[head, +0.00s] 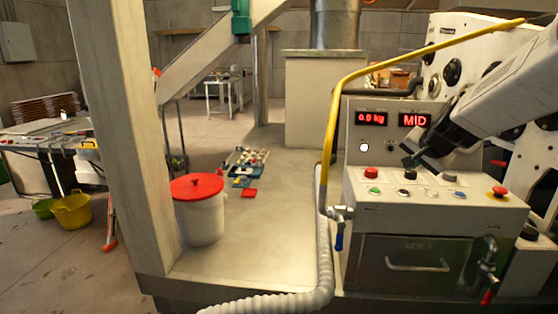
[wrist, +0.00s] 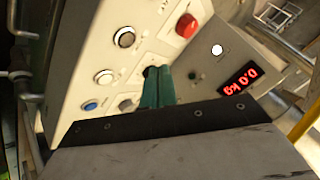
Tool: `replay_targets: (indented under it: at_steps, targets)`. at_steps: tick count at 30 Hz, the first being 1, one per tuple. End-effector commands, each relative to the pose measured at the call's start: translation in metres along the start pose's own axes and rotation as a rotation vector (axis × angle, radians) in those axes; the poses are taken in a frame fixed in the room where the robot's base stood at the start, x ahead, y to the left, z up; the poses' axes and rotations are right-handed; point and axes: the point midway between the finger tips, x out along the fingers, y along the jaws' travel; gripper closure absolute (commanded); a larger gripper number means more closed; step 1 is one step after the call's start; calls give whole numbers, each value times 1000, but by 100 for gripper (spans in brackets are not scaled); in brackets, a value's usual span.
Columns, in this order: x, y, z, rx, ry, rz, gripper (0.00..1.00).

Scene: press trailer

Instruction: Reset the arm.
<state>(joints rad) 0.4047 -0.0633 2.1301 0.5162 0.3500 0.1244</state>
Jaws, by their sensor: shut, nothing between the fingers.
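My gripper (head: 408,161) is above the back row of buttons on the white control panel (head: 395,212), in front of its upright display face. In the wrist view its green fingers (wrist: 158,84) are together with nothing between them, and they hide part of the panel. My arm reaches in from the right in the head view. Below the fingertips is a black button (head: 410,175); I cannot tell whether they touch it. The displays read "0.0 kg" (head: 371,118) and "MID" (head: 415,120). A white round light (head: 364,147) shows below the first.
A yellow pipe (head: 335,100) rises left of the panel, with a grey hose (head: 321,255) below. A red mushroom button (head: 500,191) sits at the panel's right. A white bucket with a red lid (head: 200,215) stands on the platform. The platform between them is mostly clear.

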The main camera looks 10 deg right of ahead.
Motion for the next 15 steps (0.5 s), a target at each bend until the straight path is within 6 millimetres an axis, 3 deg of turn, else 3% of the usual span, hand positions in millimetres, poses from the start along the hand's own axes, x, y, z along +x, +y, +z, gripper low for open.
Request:
replay_targets:
  at_steps: [5,8,15]
  targets:
    - [-8,24,56,-105,-200,66,100]
    - [-39,35,108,-227,-350,104,100]
    - [-146,77,227,-584,-647,205,100]
